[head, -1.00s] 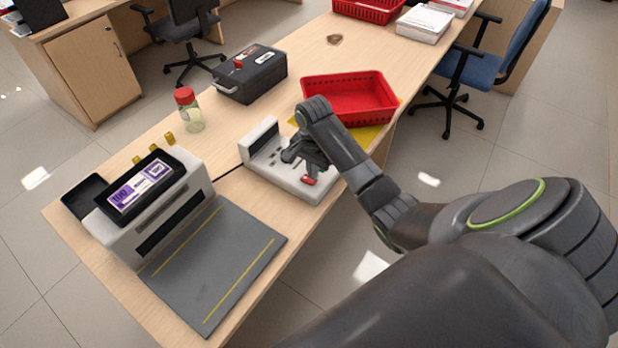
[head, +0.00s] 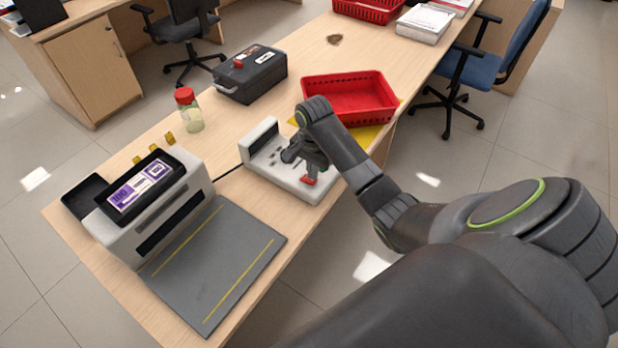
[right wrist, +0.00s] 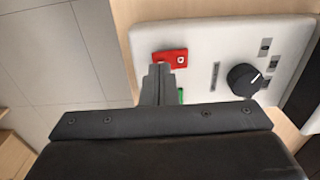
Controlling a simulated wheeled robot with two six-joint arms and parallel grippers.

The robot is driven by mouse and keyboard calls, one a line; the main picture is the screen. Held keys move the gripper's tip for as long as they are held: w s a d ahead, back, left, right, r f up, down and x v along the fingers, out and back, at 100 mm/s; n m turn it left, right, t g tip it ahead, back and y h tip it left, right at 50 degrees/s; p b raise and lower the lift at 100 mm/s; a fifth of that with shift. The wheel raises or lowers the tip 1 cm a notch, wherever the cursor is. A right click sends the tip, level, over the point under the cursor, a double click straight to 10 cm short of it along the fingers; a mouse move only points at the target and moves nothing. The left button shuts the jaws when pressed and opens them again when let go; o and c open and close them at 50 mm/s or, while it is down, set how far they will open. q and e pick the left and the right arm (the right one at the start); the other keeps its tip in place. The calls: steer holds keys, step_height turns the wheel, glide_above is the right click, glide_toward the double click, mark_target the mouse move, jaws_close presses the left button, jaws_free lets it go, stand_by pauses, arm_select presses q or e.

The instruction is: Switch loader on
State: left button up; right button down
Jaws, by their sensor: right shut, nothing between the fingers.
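A white control box (head: 262,181), which looks like the loader, lies on the counter at mid-picture. It carries a red switch (head: 309,182), which also shows in the right wrist view (right wrist: 180,58), where a black knob (right wrist: 244,79) sits to its right. My right gripper (head: 305,173) is over the box, its fingers close together and empty. In the right wrist view its fingertips (right wrist: 157,72) are right beside the red switch's lower left edge; I cannot tell whether they touch. A green part (right wrist: 181,95) is half hidden behind the fingers. My left gripper is out of view.
A banknote machine (head: 150,225) with a grey mat (head: 215,275) stands at the left. A red basket (head: 350,95) on a yellow sheet and a black case (head: 250,75) stand behind the box. A red-capped jar (head: 190,110) is at the far edge.

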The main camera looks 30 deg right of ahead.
steer(key=shift+f, duration=0.9)
stand_by(0.4)
steer(key=shift+r, duration=0.1)
step_height(320, 180, up, 7)
steer(key=p, duration=0.9)
stand_by(0.6)
